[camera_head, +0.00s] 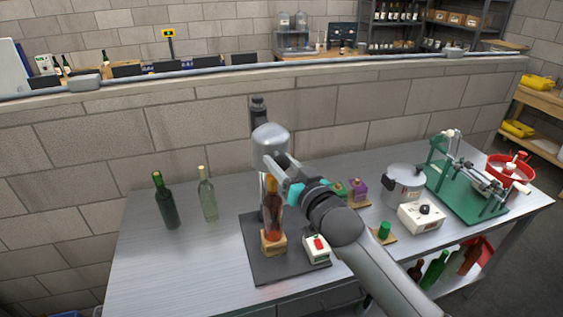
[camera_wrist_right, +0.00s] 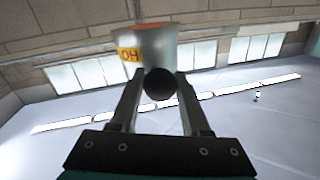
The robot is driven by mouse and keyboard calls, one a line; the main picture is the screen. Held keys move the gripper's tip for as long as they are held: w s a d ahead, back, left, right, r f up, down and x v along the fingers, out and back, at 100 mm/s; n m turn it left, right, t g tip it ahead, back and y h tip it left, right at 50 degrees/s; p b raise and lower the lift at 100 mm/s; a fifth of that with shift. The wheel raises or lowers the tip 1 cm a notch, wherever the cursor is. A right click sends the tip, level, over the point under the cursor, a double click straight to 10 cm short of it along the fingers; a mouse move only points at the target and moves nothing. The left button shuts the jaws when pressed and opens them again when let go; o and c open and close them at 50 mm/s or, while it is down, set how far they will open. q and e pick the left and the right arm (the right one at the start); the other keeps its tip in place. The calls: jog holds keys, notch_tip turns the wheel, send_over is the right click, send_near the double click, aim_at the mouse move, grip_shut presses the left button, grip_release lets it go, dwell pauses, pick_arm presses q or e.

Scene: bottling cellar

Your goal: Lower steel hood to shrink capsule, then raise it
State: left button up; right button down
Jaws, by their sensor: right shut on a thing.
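The steel hood (camera_head: 270,143) hangs on a black-topped stand (camera_head: 258,108) at the back of a dark base plate. An amber bottle (camera_head: 273,222) stands upright on a wooden block (camera_head: 273,243) below the hood. My right gripper (camera_head: 272,164) is at the hood's lower front. In the right wrist view its fingers (camera_wrist_right: 160,100) are shut on the hood's round black knob (camera_wrist_right: 160,84); the hood (camera_wrist_right: 158,42) with a yellow label is just beyond. The wrist hides part of the bottle's top, so I cannot tell whether the hood covers it. My left gripper is out of view.
A white switch box (camera_head: 316,250) with a red button sits right of the bottle. A steel pot (camera_head: 404,184), a white box (camera_head: 421,216) and a green bench machine (camera_head: 465,190) stand at right. The table's left front is clear.

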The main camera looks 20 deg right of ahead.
jog(key=c, duration=0.8)
grip_release()
jog(key=shift+r, duration=0.55)
jog(key=o, duration=0.4)
jog(key=shift+f, duration=0.25)
jog(key=shift+s+d+f, duration=0.15)
jog(key=shift+s, duration=0.45)
jog(key=b+v, duration=0.2)
jog(key=v, duration=1.2)
jog(key=shift+d, duration=0.1)
